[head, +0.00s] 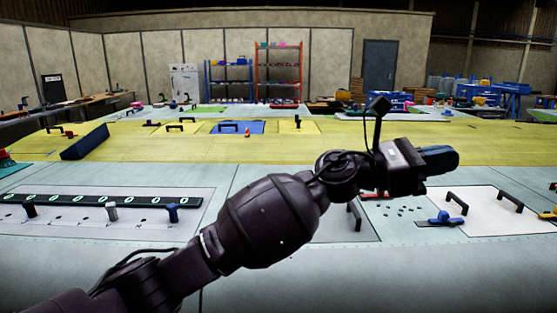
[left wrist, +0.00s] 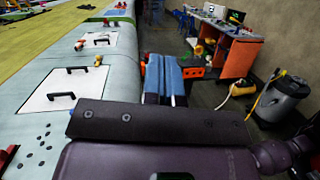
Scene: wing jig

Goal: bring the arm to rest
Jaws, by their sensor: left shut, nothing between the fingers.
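My left arm reaches in from the lower left of the head view and stretches across the wing surface to the right. Its left gripper (head: 441,159) is shut and empty, held above the wing panel. The left wrist view shows its blue fingers (left wrist: 165,78) side by side, with the wing edge to their left and floor beyond them. My right gripper is in neither view.
Below the gripper lies a white panel (head: 490,222) with black handles and a blue clamp (head: 445,219). A black strip (head: 100,198) with clamps lies at left. An orange-sided bench (left wrist: 243,60) and a grey canister (left wrist: 283,98) stand on the floor.

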